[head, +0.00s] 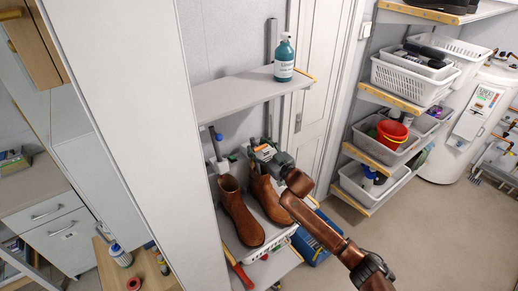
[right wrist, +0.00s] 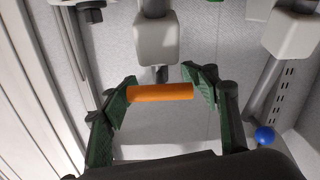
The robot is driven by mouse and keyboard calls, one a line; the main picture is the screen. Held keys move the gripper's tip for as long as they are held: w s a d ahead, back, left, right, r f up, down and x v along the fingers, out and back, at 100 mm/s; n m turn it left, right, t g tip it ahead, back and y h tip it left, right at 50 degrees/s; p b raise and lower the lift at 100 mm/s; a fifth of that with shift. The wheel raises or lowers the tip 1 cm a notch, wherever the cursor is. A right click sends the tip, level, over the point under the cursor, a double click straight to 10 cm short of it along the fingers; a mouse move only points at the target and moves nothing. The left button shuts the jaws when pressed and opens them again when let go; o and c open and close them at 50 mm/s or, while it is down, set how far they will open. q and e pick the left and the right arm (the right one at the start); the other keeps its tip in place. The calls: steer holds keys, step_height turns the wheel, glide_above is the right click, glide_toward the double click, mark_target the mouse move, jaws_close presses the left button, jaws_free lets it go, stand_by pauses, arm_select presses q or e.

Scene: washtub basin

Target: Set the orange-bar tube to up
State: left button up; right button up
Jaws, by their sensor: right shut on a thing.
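The orange bar (right wrist: 160,92) is a short cylinder lying nearly level across the right wrist view, at the end of a dark stem below a white block (right wrist: 155,40). My right gripper (right wrist: 161,90) has its green-padded fingers at the two ends of the bar, shut on it. In the head view, my right gripper (head: 264,153) is at the wall above the brown boots, and it hides most of the bar and its tube. A second white block (right wrist: 292,38) with a blue ball (right wrist: 265,135) is to the right in the wrist view. My left gripper is not in view.
Brown boots (head: 240,215) stand on a shelf just below my right gripper. A shelf with a teal spray bottle (head: 284,58) is above it. A tall white panel (head: 140,120) is on the left. Racks with white baskets (head: 415,78) stand at right; the floor in front is clear.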

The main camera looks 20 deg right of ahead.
steer(key=w+r+p, duration=0.1)
steer(key=r+p, duration=0.1)
steer(key=r, duration=0.1)
steer(key=w+r+p, duration=0.1)
steer(key=r+p, duration=0.1)
steer(key=r, duration=0.2)
steer(key=w+a+r+p, duration=0.1)
steer(key=r+p, duration=0.1)
steer(key=r, duration=0.2)
steer(key=shift+f, duration=0.1)
steer(key=o, duration=1.3)
steer(key=shift+s, duration=0.1)
steer(key=o, duration=0.3)
steer(key=shift+s+d, duration=0.1)
steer(key=shift+s, duration=0.05)
steer(key=shift+o, duration=1.1)
steer(key=shift+f, duration=0.1)
